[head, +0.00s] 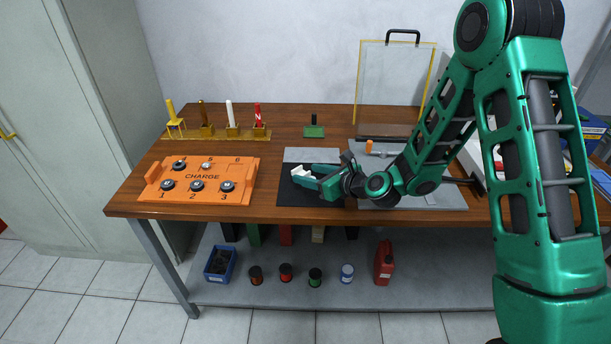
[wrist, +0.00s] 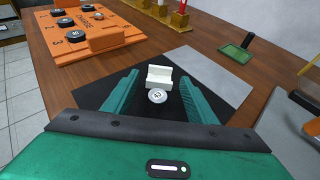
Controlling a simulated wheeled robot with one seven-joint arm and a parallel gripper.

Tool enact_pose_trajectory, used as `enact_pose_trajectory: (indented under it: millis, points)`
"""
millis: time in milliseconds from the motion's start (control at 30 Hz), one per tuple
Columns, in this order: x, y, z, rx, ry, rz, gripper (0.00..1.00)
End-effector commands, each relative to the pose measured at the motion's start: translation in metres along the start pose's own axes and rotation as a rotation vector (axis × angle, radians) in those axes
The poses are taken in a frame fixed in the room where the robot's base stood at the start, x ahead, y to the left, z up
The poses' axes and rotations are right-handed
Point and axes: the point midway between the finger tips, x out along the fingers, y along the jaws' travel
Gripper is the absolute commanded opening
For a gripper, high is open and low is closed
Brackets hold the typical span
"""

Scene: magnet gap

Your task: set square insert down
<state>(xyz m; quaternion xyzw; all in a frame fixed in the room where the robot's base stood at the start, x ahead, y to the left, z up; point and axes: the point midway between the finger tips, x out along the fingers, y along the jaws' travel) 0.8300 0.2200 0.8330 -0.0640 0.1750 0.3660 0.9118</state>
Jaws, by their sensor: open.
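A small white notched block (wrist: 159,74), which I take to be the square insert, sits on the black mat (wrist: 212,88). A round silver piece (wrist: 157,96) with a dark marking lies on its near side, touching or very close. My gripper (wrist: 159,84) is open, with one teal finger on each side of the two pieces. Gaps show between the fingers and the block. In the head view my gripper (head: 312,179) is low over the black mat (head: 300,194), with the white block (head: 299,172) at its tips.
The orange CHARGE tray (head: 205,183) with several round pieces stands to the left. A rack (head: 215,133) of upright tools is behind it. A grey plate (head: 430,198) lies under my arm. A green pad with a dark handle (head: 314,130) is at the back. Bare wood lies between.

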Motion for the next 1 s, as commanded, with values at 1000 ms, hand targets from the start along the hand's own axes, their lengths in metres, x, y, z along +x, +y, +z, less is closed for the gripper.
enact_pose_trajectory:
  millis: [1000]
  points:
    - [-0.119,0.0,0.0,0.002,0.001,0.0,0.52]
